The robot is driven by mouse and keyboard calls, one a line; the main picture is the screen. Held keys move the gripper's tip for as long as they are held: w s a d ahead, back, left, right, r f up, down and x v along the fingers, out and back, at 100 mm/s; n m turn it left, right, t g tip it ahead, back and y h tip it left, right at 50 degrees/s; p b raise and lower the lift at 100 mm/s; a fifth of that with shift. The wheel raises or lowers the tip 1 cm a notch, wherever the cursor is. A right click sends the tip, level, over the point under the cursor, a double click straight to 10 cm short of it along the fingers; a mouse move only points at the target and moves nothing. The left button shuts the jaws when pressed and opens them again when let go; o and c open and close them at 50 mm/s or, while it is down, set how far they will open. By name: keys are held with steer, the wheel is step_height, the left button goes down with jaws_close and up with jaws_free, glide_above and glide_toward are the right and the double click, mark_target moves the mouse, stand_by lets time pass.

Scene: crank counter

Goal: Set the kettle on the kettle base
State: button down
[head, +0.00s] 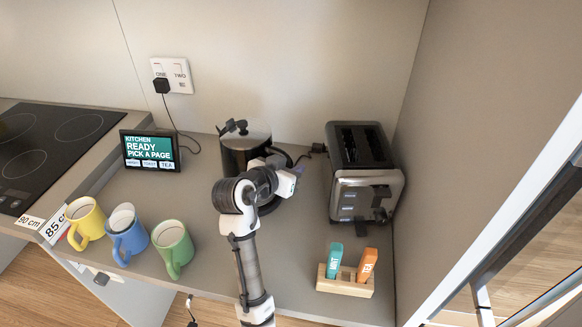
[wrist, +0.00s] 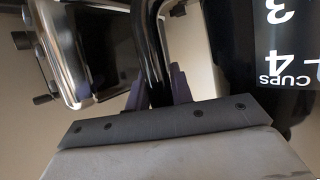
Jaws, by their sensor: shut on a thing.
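My gripper (head: 290,180) is at the kettle's right side in the head view. In the wrist view my gripper (wrist: 168,88) is shut on the black kettle handle (wrist: 148,45), with a purple finger on either side. A dark round edge (head: 269,206) shows below my wrist, but I cannot tell whether it is the kettle base. Whether the kettle touches a base is hidden.
The steel toaster (head: 357,190) stands close on the right and also shows in the wrist view (wrist: 65,50). Yellow, blue (head: 127,238) and green mugs stand front left. A wooden holder (head: 345,283) is front right. A display (head: 150,150) stands back left.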

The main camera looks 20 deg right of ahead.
steer(key=shift+f+b, duration=0.45)
stand_by(1.0)
steer(key=c, duration=1.5)
jaws_free()
steer(key=shift+f, duration=0.3)
steer(key=shift+p+v, duration=1.3)
steer(key=shift+v, duration=4.3)
steer(key=shift+d, duration=0.1)
